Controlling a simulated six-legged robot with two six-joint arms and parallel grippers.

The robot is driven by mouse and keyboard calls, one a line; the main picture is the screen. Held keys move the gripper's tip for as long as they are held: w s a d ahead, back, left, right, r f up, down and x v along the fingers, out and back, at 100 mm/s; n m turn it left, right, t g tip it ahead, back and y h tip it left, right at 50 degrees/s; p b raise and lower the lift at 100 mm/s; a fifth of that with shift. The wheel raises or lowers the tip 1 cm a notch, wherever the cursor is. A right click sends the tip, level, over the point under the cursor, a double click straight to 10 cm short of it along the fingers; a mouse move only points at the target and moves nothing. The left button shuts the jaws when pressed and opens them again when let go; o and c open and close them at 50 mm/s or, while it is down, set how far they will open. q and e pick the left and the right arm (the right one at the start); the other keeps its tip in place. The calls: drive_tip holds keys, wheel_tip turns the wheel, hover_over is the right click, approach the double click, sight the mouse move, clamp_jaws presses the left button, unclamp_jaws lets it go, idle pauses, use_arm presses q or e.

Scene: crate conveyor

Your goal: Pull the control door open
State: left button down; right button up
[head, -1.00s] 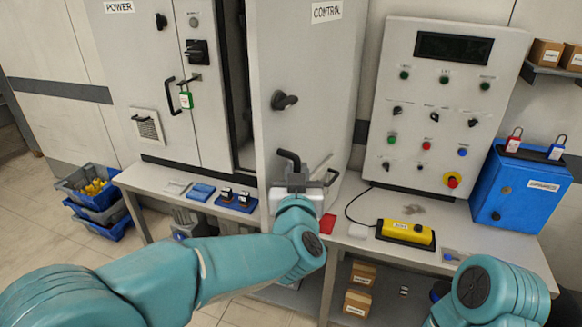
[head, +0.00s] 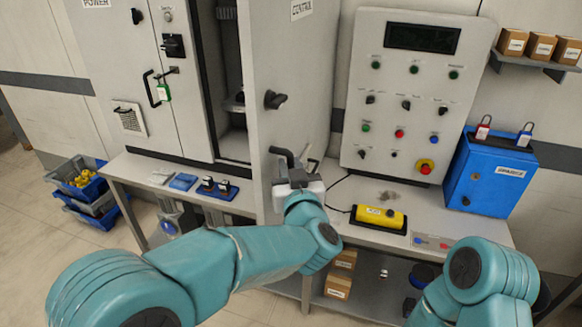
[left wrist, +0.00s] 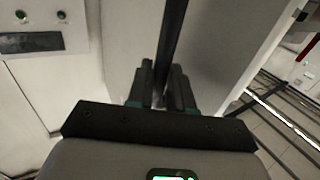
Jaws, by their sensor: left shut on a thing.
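The control door (head: 290,75) is a tall light-grey panel with a CONTROL label and a dark knob (head: 275,100). It stands ajar, with a dark gap and the cabinet inside (head: 231,90) visible at its left. My left gripper (head: 291,172) is shut on the door's black handle (head: 282,152) low on the panel. In the left wrist view the fingers (left wrist: 161,90) close around the dark handle bar (left wrist: 174,40). My right arm shows at the lower right, but its gripper is out of view.
The power cabinet door (head: 140,60) with a green padlock (head: 163,91) stands at left. A button panel (head: 405,95), a yellow pendant (head: 379,216) and a blue box (head: 490,175) are at right on the bench. Blue bins (head: 85,190) sit on the floor at left.

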use_arm(q)
drive_tip(key=shift+r, duration=0.35)
drive_tip(key=shift+w+a, duration=0.1)
drive_tip(key=c, duration=1.2)
unclamp_jaws()
drive_tip(key=shift+w+f, duration=0.1)
drive_tip(key=shift+w+d+f, duration=0.2)
drive_tip(key=shift+w+f, duration=0.05)
drive_tip(key=shift+f, duration=0.05)
drive_tip(key=shift+s+r, duration=0.15)
drive_tip(key=shift+s, duration=0.35)
drive_tip(key=s+b, duration=0.1)
drive_tip(key=s, duration=0.4)
drive_tip(key=s+d+b, duration=0.1)
drive_tip(key=s, duration=0.4)
drive_tip(key=s+b, duration=0.1)
drive_tip(key=s, duration=0.4)
drive_tip(key=shift+s+d, duration=0.1)
drive_tip(key=shift+d, duration=0.3)
